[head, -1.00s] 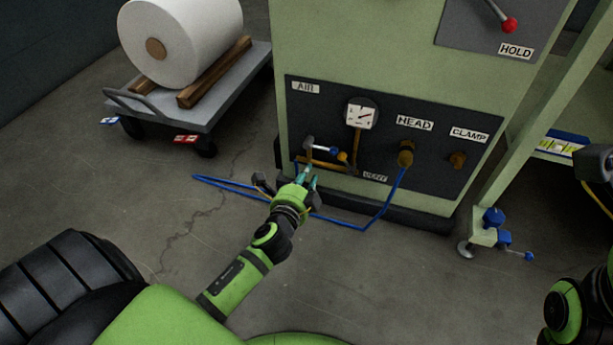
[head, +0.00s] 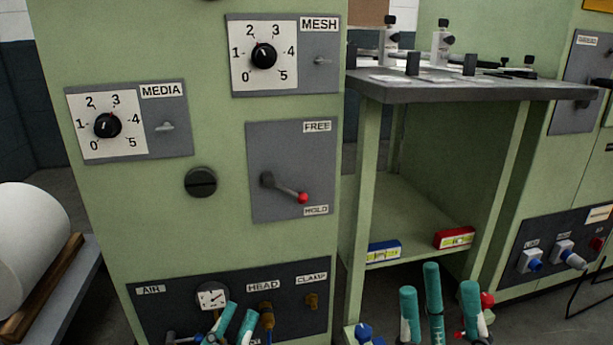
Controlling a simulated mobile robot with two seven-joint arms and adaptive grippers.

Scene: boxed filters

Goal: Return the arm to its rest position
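My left gripper (head: 236,322) shows only as teal fingertips at the bottom edge of the head view. They are apart with nothing seen between them, and overlap the picture of the lower dark panel (head: 150,313) marked AIR, HEAD and CLAMP. My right gripper (head: 437,292) shows as spread, upright teal fingers at the bottom, right of centre, in front of the green stand. Nothing is seen held in it. Both arms and wrists are below the picture.
The green machine (head: 125,220) carries MEDIA and MESH dials and a red-knobbed lever (head: 286,190) pointing toward HOLD. The gauge (head: 211,297) sits low. The grey bench top (head: 470,90) juts out at right, above a shelf with blue and red boxes (head: 454,238).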

